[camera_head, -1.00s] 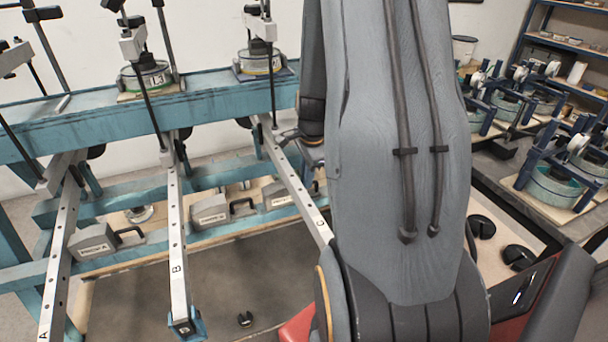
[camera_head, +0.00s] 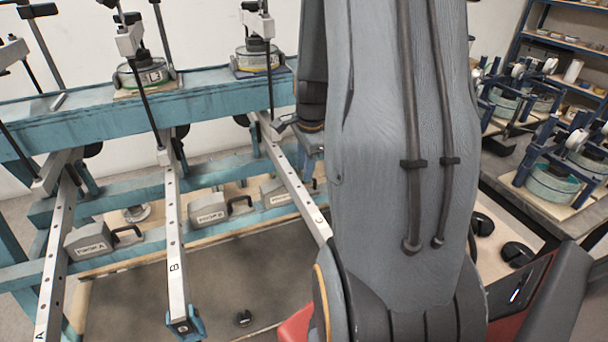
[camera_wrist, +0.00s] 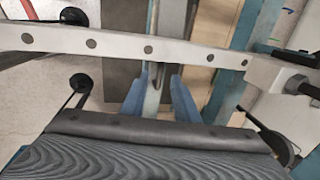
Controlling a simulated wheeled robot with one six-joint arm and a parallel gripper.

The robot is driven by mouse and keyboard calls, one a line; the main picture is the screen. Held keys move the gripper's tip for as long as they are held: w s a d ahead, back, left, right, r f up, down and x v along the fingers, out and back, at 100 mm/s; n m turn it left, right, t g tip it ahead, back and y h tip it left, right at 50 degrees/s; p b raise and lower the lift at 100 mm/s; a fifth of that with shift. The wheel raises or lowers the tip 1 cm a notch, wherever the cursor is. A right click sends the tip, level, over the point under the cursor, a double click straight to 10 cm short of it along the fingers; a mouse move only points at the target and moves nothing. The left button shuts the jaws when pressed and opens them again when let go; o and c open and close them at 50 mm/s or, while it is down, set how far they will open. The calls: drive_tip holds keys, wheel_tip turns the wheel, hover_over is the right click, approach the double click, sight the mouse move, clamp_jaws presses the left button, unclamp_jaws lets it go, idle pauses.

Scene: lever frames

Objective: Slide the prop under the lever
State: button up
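Three pale levers with rows of holes reach forward from a blue frame: lever A (camera_head: 50,270), lever B (camera_head: 174,235) and lever C (camera_head: 297,185). Grey blocks with black handles lie on the low board: a left prop (camera_head: 88,240), a middle prop (camera_head: 208,209) and a right prop (camera_head: 274,192), partly hidden by lever C. In the wrist view a holed lever (camera_wrist: 120,46) crosses in front of my gripper (camera_wrist: 158,88). Its two blue fingers stand apart, with no prop visible between them.
The blue upper beam (camera_head: 90,115) carries round weights and upright rods close to my arm. A bench (camera_head: 495,165) with more apparatus stands at the right. The floor below the levers is mostly clear.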

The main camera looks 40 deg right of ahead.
drive_tip(key=r, duration=0.4)
drive_tip(key=shift+s+a+r+b, duration=0.1)
drive_tip(key=shift+s+r+b, duration=0.05)
drive_tip(key=shift+s+b, duration=0.2)
